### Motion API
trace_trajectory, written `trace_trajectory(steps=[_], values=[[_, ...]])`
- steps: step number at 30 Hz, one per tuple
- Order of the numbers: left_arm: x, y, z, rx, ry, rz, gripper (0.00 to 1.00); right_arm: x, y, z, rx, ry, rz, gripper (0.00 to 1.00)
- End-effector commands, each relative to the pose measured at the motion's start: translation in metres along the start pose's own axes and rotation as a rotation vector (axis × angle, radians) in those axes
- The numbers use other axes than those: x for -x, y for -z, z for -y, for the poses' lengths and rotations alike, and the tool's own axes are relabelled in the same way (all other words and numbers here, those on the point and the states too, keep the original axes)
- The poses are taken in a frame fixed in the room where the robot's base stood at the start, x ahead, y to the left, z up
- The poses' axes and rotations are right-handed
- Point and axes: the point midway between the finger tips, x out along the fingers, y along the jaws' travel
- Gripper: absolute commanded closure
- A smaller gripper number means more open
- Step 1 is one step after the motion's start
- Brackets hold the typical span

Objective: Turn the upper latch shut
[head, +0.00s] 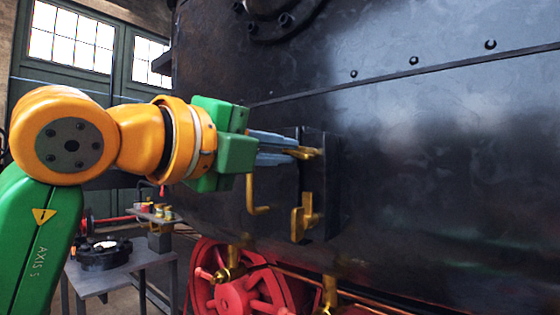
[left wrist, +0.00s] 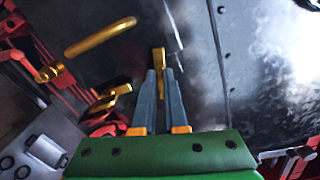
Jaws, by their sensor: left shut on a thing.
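The upper latch (head: 308,153) is a small brass piece on a dark plate (head: 318,190) fixed to the black boiler side. My left gripper (head: 291,150) reaches it from the left, with its grey-blue fingers shut on it. In the left wrist view the brass latch (left wrist: 158,56) shows between and just beyond the fingertips (left wrist: 162,76). Its exact turn is partly hidden by the fingers. A lower brass latch (head: 298,222) sits below on the same plate. An L-shaped brass handle (head: 251,195) is left of it. My right gripper is not in view.
The black boiler side (head: 440,170) fills the right, with bolts along a seam. Red wheels (head: 240,295) and brass pipes lie below. A grey work table (head: 145,257) with parts stands at lower left. Open floor room shows little.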

Motion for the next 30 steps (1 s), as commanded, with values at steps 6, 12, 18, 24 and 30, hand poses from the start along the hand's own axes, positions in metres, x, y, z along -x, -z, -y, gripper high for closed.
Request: trace_trajectory(steps=[6,12,18,24,30], values=[[0.0,0.001,-0.002,0.152,0.004,0.0,1.0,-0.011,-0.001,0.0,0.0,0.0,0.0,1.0],[0.0,0.0,-0.003,0.25,0.004,0.001,1.0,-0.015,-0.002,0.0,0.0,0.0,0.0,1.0],[0.0,0.0,-0.002,0.302,0.004,0.001,1.0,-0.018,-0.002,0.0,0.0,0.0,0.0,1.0],[0.0,0.0,-0.002,0.321,0.004,0.001,1.0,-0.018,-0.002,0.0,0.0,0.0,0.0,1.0],[0.0,0.0,-0.002,0.322,0.004,0.001,1.0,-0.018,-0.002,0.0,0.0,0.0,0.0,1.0]])
